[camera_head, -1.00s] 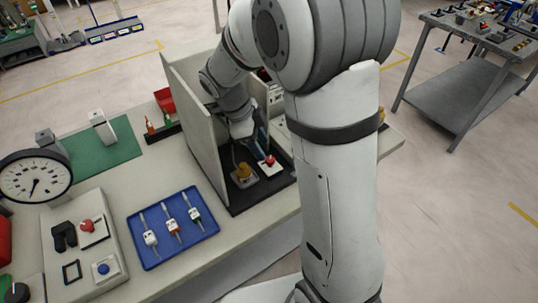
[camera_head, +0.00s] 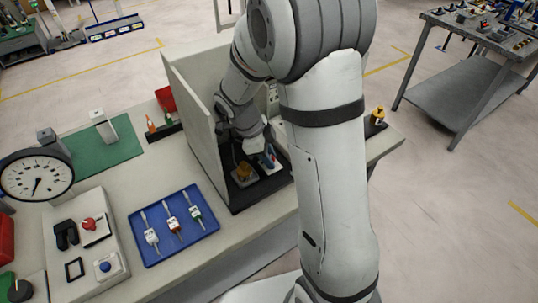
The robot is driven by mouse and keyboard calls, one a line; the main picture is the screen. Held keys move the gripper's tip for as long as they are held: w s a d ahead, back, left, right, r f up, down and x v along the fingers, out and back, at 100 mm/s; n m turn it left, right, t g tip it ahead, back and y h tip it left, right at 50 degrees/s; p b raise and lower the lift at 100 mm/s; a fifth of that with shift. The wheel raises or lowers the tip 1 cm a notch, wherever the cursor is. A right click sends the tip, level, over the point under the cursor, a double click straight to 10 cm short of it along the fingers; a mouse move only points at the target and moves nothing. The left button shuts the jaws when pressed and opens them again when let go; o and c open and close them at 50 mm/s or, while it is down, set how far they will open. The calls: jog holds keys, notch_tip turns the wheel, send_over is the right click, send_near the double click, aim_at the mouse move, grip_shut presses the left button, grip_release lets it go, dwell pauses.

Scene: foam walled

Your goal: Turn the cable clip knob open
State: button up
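My gripper (camera_head: 266,157) is inside the walled bay, low over a small light plate (camera_head: 272,168) on the dark mat. The red knob seen on that plate earlier is now mostly covered by the gripper. A yellow-orange knob-like part (camera_head: 243,171) on a grey base stands just left of the gripper, apart from it. I cannot tell which of these parts is the cable clip knob. The fingers are small and partly hidden, so their opening and any contact are unclear.
A tall pale wall (camera_head: 196,130) bounds the bay on the left. A blue tray (camera_head: 160,249) with tagged tools lies in front of it. A panel (camera_head: 92,259) with controls and a dial gauge (camera_head: 36,175) stand at the left. A yellow-black part (camera_head: 377,117) stands at the right.

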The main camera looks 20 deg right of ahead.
jog(key=c, duration=0.5)
jog(key=shift+f+b, duration=0.15)
jog(key=shift+b, duration=0.35)
jog(key=n+t+b, duration=0.1)
jog(key=n+b, duration=0.2)
jog(key=shift+f+b, duration=0.15)
jog(key=shift+b, duration=0.25)
jog(key=n+t+b, duration=0.2)
jog(key=n+b, duration=0.3)
jog(key=shift+s+b, duration=0.15)
jog(key=shift+b, duration=0.2)
jog(key=n+b, duration=0.1)
jog(key=n, duration=0.1)
jog(key=n+t, duration=0.1)
jog(key=n, duration=0.1)
jog(key=n+t+y+b, duration=0.1)
jog(key=shift+d+r+n+b, duration=0.1)
jog(key=shift+r+n+b, duration=0.2)
jog(key=shift+n, duration=0.1)
jog(key=shift+s+n+t+y, duration=0.1)
jog(key=shift+n+t+y, duration=0.5)
jog(key=shift+n, duration=1.4)
jog(key=shift+y, duration=0.3)
